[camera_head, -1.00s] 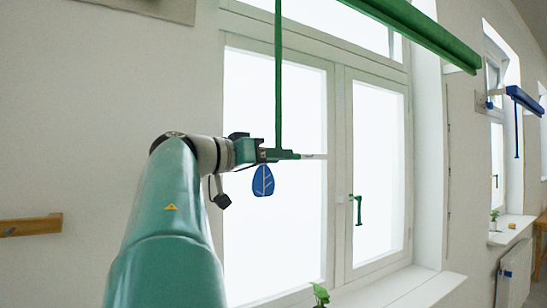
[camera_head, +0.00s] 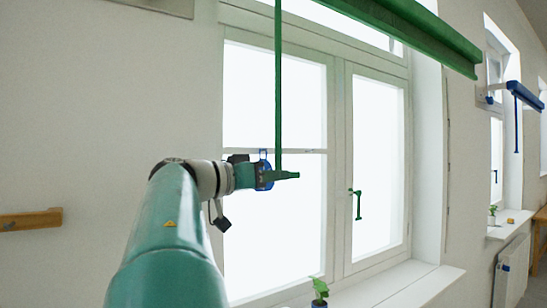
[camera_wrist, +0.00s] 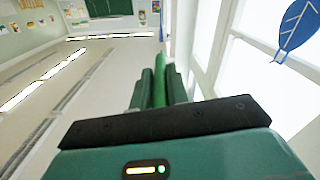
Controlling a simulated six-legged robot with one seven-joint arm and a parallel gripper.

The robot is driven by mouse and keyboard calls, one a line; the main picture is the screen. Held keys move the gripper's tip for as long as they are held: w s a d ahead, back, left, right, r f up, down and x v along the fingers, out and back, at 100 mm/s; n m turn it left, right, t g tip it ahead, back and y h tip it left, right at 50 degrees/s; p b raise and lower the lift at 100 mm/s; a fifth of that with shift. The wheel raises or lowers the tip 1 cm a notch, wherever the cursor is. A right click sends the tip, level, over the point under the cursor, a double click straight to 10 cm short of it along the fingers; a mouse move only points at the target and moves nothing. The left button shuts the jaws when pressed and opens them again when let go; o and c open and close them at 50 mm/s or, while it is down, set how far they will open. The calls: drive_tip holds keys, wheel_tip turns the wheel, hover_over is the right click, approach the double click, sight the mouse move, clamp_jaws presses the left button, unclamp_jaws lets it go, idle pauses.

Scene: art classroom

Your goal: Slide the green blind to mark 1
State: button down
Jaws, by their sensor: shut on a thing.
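The green blind (camera_head: 405,28) is a rolled green bar along the top of the near window. A thin green rod (camera_head: 278,80) hangs straight down on its left side. My gripper (camera_head: 284,176) is at the lower end of this rod, in front of the left pane, and is shut on it. In the wrist view, the green rod (camera_wrist: 177,88) shows between my green fingers (camera_wrist: 160,90). A blue leaf shape (camera_head: 264,163) is partly hidden behind my gripper; it also shows in the wrist view (camera_wrist: 299,24). No mark numbered 1 is readable.
The white window frame (camera_head: 339,170) has a green handle (camera_head: 358,204). A small plant (camera_head: 319,289) stands on the sill (camera_head: 405,285). A blue blind (camera_head: 524,97) hangs at the farther window. A wooden rail (camera_head: 30,221) is on the left wall.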

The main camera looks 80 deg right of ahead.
wheel_tip(320, 180, down, 20)
drive_tip(key=shift+w+r, duration=0.15)
drive_tip(key=shift+w, duration=0.05)
drive_tip(key=c, duration=1.4)
unclamp_jaws()
drive_tip(key=shift+w, duration=0.1)
drive_tip(key=v, duration=1.3)
drive_tip(key=shift+a, duration=0.35)
drive_tip(key=shift+w, duration=0.1)
